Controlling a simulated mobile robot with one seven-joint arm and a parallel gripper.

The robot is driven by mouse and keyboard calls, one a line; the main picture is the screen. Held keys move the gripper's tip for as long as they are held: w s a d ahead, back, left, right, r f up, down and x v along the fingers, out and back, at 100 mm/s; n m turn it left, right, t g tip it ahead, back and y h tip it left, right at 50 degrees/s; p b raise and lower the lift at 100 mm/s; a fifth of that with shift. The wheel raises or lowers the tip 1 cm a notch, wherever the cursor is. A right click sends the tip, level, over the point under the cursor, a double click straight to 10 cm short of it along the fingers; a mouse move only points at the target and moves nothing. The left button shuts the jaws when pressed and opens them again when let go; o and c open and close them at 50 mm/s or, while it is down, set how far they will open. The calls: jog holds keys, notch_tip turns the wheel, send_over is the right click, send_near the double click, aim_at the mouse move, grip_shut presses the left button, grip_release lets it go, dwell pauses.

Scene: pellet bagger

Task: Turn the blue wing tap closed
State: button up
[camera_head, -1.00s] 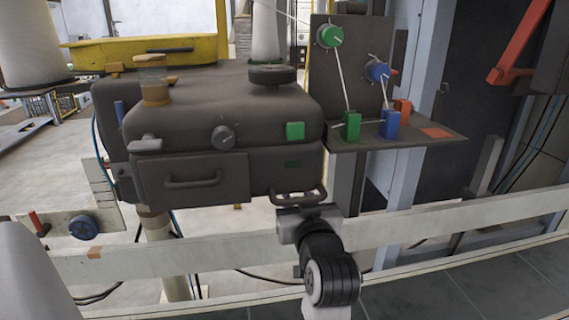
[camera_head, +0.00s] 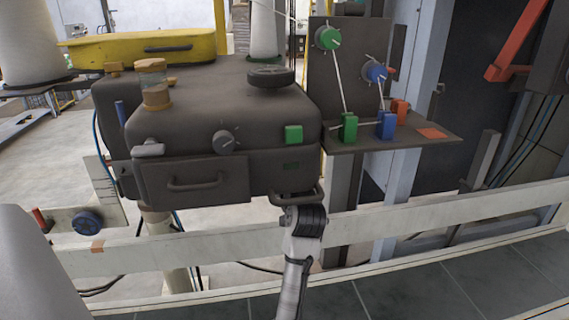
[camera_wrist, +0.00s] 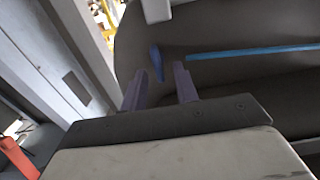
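In the wrist view a small blue wing-like piece (camera_wrist: 156,62), seemingly the blue wing tap, stands upright against a dark surface. My gripper (camera_wrist: 157,80) is open, its two grey-purple fingers apart on either side of the piece. The piece shows just beyond and between the fingertips; no contact is visible. In the head view my gripper is not visible; my arm reaches up to the dark machine's (camera_head: 240,175) lower edge. A small upright blue piece (camera_head: 120,112) shows at the machine's left; I cannot tell whether it is the same tap.
A blue strip (camera_wrist: 250,50) crosses the dark surface beside the fingers. In the head view a blue round knob (camera_head: 87,222), a blue dial (camera_head: 376,71) and a blue block (camera_head: 386,125) also show. A pale rail (camera_head: 420,220) runs across in front of the machine.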

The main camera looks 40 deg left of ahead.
jog(key=shift+c, duration=0.4)
grip_shut()
jog(key=shift+m, duration=0.4)
jog(key=m+p, duration=0.1)
jog(key=m, duration=0.4)
jog(key=m+p, duration=0.2)
jog(key=m, duration=0.4)
jog(key=w+f+m+p, duration=0.1)
jog(key=m+p, duration=0.1)
jog(key=m, duration=0.4)
jog(key=shift+d, duration=0.35)
jog(key=shift+m, duration=0.3)
jog(key=shift+o, duration=0.4)
grip_release()
